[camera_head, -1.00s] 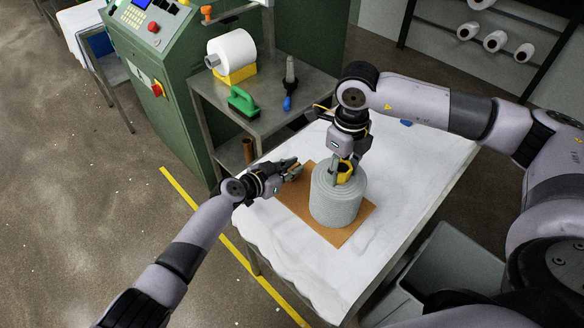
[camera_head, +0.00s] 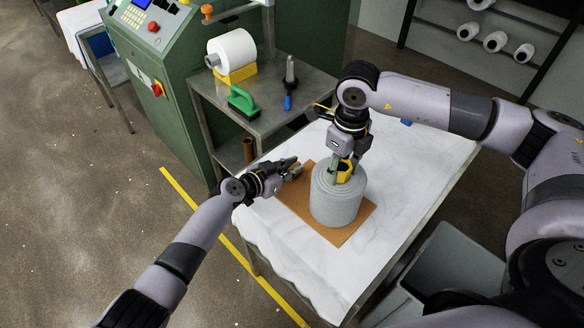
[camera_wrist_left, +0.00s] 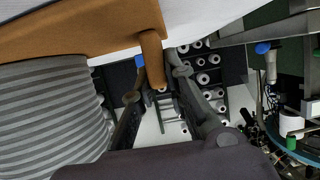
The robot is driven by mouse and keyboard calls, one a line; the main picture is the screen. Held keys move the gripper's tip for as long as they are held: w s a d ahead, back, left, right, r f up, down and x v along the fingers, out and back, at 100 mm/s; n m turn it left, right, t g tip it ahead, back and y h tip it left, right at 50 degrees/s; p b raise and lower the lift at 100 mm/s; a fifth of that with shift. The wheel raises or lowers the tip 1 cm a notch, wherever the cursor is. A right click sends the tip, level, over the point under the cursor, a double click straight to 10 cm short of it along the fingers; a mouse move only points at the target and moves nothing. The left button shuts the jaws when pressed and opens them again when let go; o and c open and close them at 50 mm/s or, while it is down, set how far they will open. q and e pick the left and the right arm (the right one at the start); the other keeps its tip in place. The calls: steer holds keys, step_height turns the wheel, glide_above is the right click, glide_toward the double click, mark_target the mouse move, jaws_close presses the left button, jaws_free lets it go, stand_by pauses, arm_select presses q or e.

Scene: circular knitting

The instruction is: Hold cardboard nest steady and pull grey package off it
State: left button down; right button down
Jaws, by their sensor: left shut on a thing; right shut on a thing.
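The grey package (camera_head: 337,200) is a round, ribbed grey bundle standing upright on the brown cardboard nest (camera_head: 348,232) on the white-covered table. In the left wrist view the package (camera_wrist_left: 50,120) fills the lower left, with the nest (camera_wrist_left: 80,35) along the top. My left gripper (camera_head: 296,167) is at the nest's left edge, shut on a brown tab of it, beside the package; its fingers also show in the left wrist view (camera_wrist_left: 160,85). My right gripper (camera_head: 343,176) points down into the package's top and is shut on it. Its fingertips are partly hidden.
The white table (camera_head: 415,170) has free room to the right of the nest. Behind it a metal stand (camera_head: 300,95) carries a white cone (camera_head: 235,50), a green-handled brush (camera_head: 242,98) and a blue-tipped tool (camera_head: 289,85). A grey bin (camera_head: 455,262) stands at the lower right.

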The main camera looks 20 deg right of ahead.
arm_select(q)
steer(key=shift+s+f, duration=0.2)
steer(key=shift+f, duration=0.1)
arm_select(e)
steer(key=shift+s+f, duration=0.25)
steer(key=shift+f, duration=0.3)
arm_select(q)
steer(key=shift+s+f+b, duration=0.2)
steer(key=shift+b, duration=0.15)
arm_select(e)
steer(key=shift+a+f, duration=0.1)
steer(key=c, duration=1.6)
jaws_free()
steer(key=c, duration=0.7)
arm_select(q)
steer(key=c, duration=2.2)
jaws_free()
steer(key=shift+c, duration=0.2)
arm_select(e)
steer(key=shift+s+a, duration=0.1)
jaws_close()
arm_select(q)
jaws_close()
steer(key=shift+r, duration=0.1)
arm_select(e)
steer(key=shift+a+r, duration=0.15)
steer(key=shift+r, duration=0.3)
